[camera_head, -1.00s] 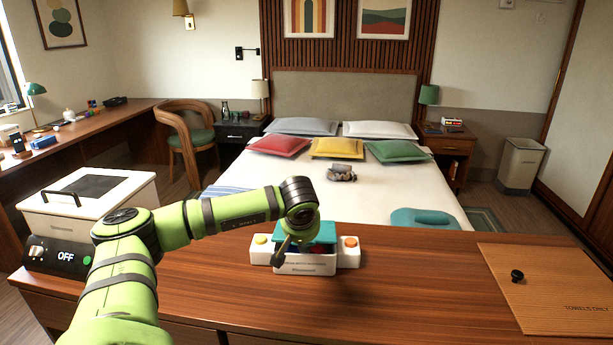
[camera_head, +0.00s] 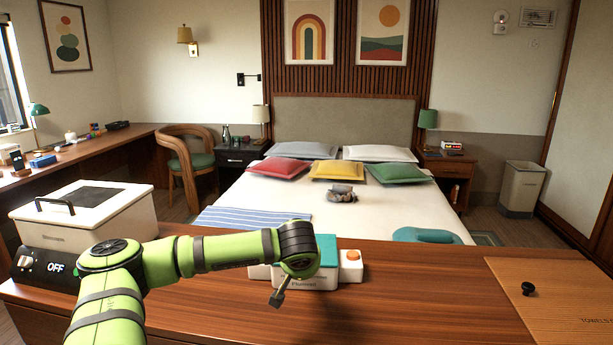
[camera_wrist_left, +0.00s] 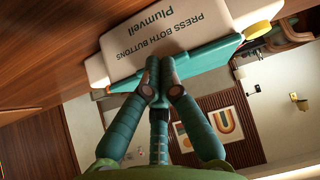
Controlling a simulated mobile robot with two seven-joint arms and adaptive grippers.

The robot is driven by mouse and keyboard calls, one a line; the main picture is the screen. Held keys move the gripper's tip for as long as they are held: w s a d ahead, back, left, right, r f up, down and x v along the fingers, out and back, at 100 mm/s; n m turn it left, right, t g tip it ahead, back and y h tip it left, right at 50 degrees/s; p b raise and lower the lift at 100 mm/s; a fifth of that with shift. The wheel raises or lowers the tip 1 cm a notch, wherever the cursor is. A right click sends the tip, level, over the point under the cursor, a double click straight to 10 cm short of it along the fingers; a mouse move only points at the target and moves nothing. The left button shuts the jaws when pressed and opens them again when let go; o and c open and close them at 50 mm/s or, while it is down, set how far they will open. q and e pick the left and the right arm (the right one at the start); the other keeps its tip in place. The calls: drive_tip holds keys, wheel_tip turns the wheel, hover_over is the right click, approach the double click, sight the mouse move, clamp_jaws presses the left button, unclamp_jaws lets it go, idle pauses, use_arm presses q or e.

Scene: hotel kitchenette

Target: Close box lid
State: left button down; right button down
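The box (camera_head: 320,282) is white with an orange button (camera_head: 351,256) on its right side, and stands on the wooden counter. Its teal lid (camera_head: 328,252) shows beside my left wrist, which hides much of it. In the left wrist view, the box front (camera_wrist_left: 165,35) with its printed text is upside down, and the teal lid (camera_wrist_left: 215,56) runs along its top edge. I cannot tell whether the lid is fully down. My left gripper (camera_wrist_left: 161,72) has its fingers together at the lid's edge, apparently touching it. My right gripper is not in view.
A white appliance (camera_head: 82,215) with a black handle stands at the counter's left. A wooden board (camera_head: 560,305) with a black knob (camera_head: 528,288) lies at the right. The counter between box and board is clear. The bed (camera_head: 385,210) is behind.

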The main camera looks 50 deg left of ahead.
use_arm(q)
drive_tip(key=shift+s+d+f, duration=0.1)
drive_tip(key=shift+s+f, duration=0.05)
drive_tip(key=shift+f, duration=0.15)
